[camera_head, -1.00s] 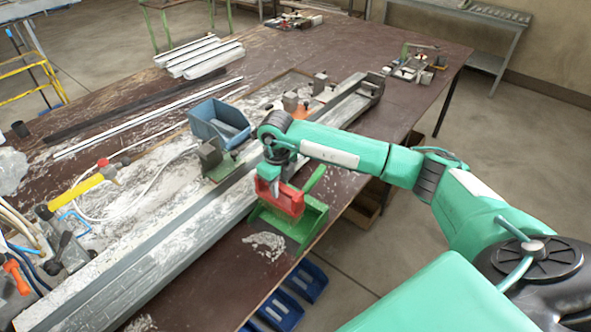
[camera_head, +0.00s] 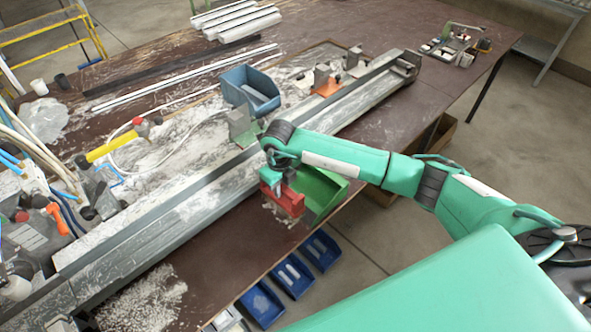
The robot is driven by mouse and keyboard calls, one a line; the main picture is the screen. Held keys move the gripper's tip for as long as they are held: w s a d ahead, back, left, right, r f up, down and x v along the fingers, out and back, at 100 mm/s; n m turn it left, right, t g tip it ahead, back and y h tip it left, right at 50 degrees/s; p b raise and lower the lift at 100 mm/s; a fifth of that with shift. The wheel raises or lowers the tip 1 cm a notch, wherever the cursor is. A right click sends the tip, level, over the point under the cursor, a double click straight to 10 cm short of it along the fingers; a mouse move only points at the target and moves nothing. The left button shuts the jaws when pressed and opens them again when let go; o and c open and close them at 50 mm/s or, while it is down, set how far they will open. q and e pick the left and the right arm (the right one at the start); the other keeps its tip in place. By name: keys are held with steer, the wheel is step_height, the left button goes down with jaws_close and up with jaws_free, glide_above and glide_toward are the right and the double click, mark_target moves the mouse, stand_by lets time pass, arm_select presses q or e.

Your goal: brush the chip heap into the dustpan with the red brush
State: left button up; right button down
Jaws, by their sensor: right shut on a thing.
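The red brush (camera_head: 284,201) is held by my right gripper (camera_head: 281,184), which is shut on it. The brush is just left of the green dustpan (camera_head: 325,189), at its open side. A few pale chips of the heap (camera_head: 279,215) show on the brown table below and beside the brush; the rest of the heap is hidden by the brush. I cannot tell whether the bristles touch the table. My right arm covers the back part of the dustpan and its handle. My left gripper is not in view.
A long metal profile (camera_head: 200,205) runs diagonally behind the brush and dustpan. A blue bin (camera_head: 250,90) stands beyond it. More pale chips (camera_head: 145,300) lie at the lower left. The table's front edge is close, with blue bins (camera_head: 292,277) below it.

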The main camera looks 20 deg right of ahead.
arm_select(q)
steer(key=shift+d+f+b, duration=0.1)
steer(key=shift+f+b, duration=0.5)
steer(key=shift+b, duration=0.35)
arm_select(e)
steer(key=s+a+f, duration=0.2)
steer(key=a, duration=0.5)
steer(key=shift+s, duration=0.2)
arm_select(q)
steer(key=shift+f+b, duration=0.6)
arm_select(e)
steer(key=shift+f, duration=0.65)
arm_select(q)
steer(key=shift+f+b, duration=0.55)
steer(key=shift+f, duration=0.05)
arm_select(e)
steer(key=d, duration=0.1)
steer(key=w+d, duration=0.1)
steer(key=d, duration=0.2)
steer(key=shift+w+d+r, duration=0.1)
steer(key=shift+w+d, duration=0.15)
